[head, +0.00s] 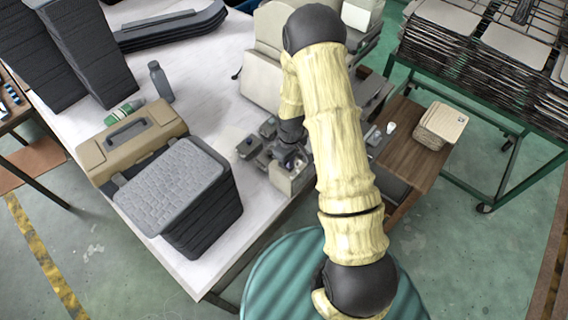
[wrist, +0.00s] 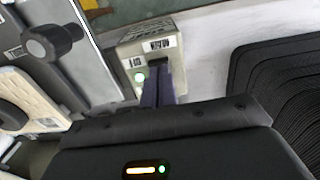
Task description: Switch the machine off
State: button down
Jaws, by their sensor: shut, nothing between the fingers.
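A small beige control box (wrist: 134,46) with printed labels shows in the wrist view, with a green light (wrist: 140,77) on its face and a dark slot or switch (wrist: 160,60) beside it. My gripper (wrist: 162,76) is shut and empty, its fingertips at the dark part; I cannot tell whether they touch it. In the head view my gripper (head: 291,162) is over the box (head: 281,181) at the table's right edge, partly hiding it. The beige machine (head: 262,78) stands behind, partly hidden by my arm. The switch's position cannot be made out.
A black knob (wrist: 52,41) is left of the box in the wrist view. A stack of dark trays (head: 205,215) and a tan toolbox (head: 128,143) stand left on the white table (head: 205,85). A wooden surface (head: 408,150) with stacked tan panels (head: 440,124) is at right.

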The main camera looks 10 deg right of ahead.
jog(key=shift+f, duration=0.35)
jog(key=shift+r+p, duration=2.2)
jog(key=shift+r, duration=1.4)
jog(key=s+r+m+t+b, duration=0.2)
jog(key=s+r+m+b, duration=0.5)
jog(key=s+r, duration=0.7)
jog(key=shift+s+a+r+t+b, duration=0.2)
jog(key=shift+r+t+b, duration=0.1)
jog(key=shift+r+b, duration=0.15)
